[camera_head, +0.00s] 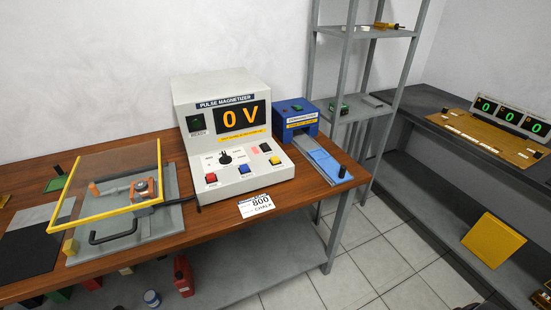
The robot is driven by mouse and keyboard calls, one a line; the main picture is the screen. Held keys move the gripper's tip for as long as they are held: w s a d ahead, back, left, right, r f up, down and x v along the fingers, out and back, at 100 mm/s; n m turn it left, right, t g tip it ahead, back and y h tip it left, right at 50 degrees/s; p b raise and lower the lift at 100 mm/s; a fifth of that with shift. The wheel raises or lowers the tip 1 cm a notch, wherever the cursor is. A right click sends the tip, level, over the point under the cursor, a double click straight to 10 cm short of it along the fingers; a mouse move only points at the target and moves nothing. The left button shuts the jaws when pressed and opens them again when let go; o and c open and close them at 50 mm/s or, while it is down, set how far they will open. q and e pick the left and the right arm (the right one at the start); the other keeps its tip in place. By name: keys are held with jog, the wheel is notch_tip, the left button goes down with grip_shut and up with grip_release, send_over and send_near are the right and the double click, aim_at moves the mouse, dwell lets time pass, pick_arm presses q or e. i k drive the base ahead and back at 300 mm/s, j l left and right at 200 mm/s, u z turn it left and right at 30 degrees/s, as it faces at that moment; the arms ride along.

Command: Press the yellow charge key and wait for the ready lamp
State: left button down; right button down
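The pulse magnetizer (185,92) is a pale box standing on the wooden bench, with a sloped front panel. Its yellow key (275,161) is at the right of the lower panel, in a row with a blue key (244,169) and a red key (210,178). The ready lamp (196,123) is a dark green square at the left of the upright face and looks unlit. The display (240,117) reads 0 V in orange. Neither of my grippers can be made out in the head view, and nothing touches the yellow key.
A yellow-framed clear guard (110,180) stands over a clamp fixture at the left. A blue device (296,112) is right of the magnetizer. Shelving (345,90) and a side bench (425,102) are at the right.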

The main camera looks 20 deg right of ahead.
aim_at(274, 160)
jog(key=i+j+z, duration=0.1)
jog(key=j, duration=0.2)
jog(key=i+j+z, duration=0.1)
jog(key=j, duration=0.25)
jog(key=i+j+z, duration=0.25)
jog(key=i+j, duration=0.15)
jog(key=j, duration=0.35)
jog(key=i+j+z, duration=0.1)
jog(key=j, duration=0.25)
